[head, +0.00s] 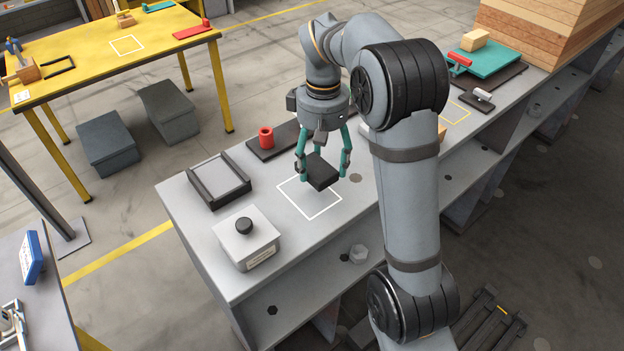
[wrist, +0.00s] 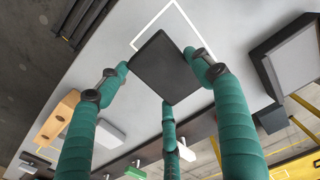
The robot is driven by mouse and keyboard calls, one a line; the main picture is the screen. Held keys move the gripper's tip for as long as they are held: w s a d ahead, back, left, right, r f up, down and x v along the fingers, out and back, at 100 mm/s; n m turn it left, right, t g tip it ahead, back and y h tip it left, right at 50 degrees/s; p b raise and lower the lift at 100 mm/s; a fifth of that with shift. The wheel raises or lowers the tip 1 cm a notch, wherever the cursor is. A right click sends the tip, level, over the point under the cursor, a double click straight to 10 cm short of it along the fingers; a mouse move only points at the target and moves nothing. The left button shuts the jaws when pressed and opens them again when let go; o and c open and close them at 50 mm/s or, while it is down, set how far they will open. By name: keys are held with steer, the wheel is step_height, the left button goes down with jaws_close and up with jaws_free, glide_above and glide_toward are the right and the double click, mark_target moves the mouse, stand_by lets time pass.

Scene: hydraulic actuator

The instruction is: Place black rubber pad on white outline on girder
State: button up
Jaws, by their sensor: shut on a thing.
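The black rubber pad (head: 321,172) is a dark square block held by my gripper (head: 322,168), whose teal fingers close on its sides. In the wrist view the pad (wrist: 164,67) sits between the fingertips of my gripper (wrist: 165,85). The white outline (head: 300,207) is a square drawn on the grey girder (head: 215,247). In the head view the pad is over the outline's upper right part and looks raised above the surface. In the wrist view the outline (wrist: 153,22) shows partly past the pad, which hides the rest.
A grey box with a black knob (head: 246,240) stands left of the outline, and a black-framed tray (head: 219,181) lies behind it. A red cylinder (head: 266,137) stands on a dark plate behind my gripper. A yellow table (head: 100,45) is at the back left.

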mark_target(313, 190)
steer(key=shift+s+a+f, duration=0.25)
steer(key=shift+a+f, duration=0.55)
steer(key=shift+a, duration=0.1)
steer(key=shift+f, duration=1.8)
steer(key=shift+f, duration=0.2)
steer(key=o, duration=1.3)
step_height(313, 190, up, 12)
steer(key=shift+r+p, duration=0.25)
steer(key=shift+p, duration=0.7)
